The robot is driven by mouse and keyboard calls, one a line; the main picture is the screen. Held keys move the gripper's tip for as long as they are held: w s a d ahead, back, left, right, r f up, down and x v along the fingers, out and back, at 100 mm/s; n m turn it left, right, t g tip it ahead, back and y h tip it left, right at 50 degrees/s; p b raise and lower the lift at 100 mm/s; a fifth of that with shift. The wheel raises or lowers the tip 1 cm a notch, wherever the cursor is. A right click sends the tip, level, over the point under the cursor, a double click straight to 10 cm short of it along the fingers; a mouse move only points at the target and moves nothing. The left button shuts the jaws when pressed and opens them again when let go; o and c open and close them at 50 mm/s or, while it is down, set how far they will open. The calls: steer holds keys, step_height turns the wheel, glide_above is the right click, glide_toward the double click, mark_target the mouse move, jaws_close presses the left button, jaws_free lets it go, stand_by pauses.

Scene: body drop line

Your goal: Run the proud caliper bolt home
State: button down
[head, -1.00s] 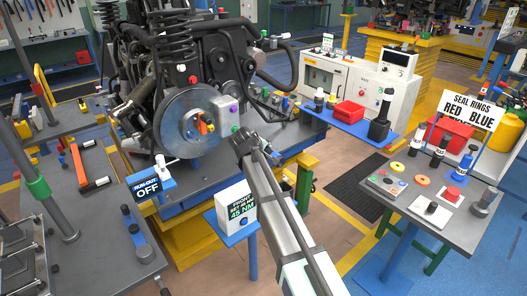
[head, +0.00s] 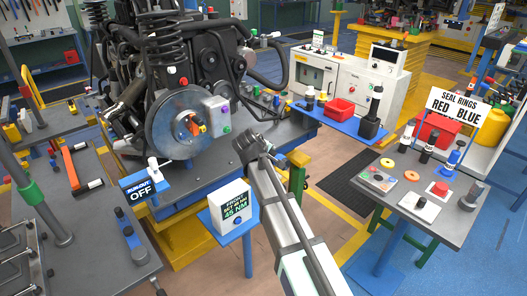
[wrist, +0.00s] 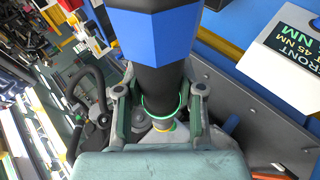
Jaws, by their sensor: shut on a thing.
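The caliper (head: 214,116) is a grey block at the right side of the round brake disc (head: 165,125) in the head view. It carries a purple bolt (head: 225,108) and a green bolt (head: 227,128); I cannot tell from here which stands proud. My gripper (head: 246,143) is in front of the bench, to the right of and below the caliper, apart from it. In the wrist view my gripper (wrist: 158,103) is shut around a black tool (wrist: 155,82) with a blue faceted part and a green ring. The tool's far end is out of view.
The sign box reading 45 NM (head: 233,206) stands on a blue stand left of my arm. The RUN-OUT OFF sign (head: 140,188) is below the disc. A blue shelf (head: 348,122) with a red bin and a side table (head: 435,215) with small parts stand to the right.

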mark_target(277, 154)
steer(key=shift+s+d+r+p, duration=0.4)
steer(key=shift+s+d+r, duration=0.2)
steer(key=shift+s+d, duration=0.35)
steer(key=shift+s+d+r+p, duration=0.4)
steer(key=shift+s+d+r, duration=0.2)
steer(key=shift+s+d, duration=0.3)
steer(key=shift+a+f, duration=0.1)
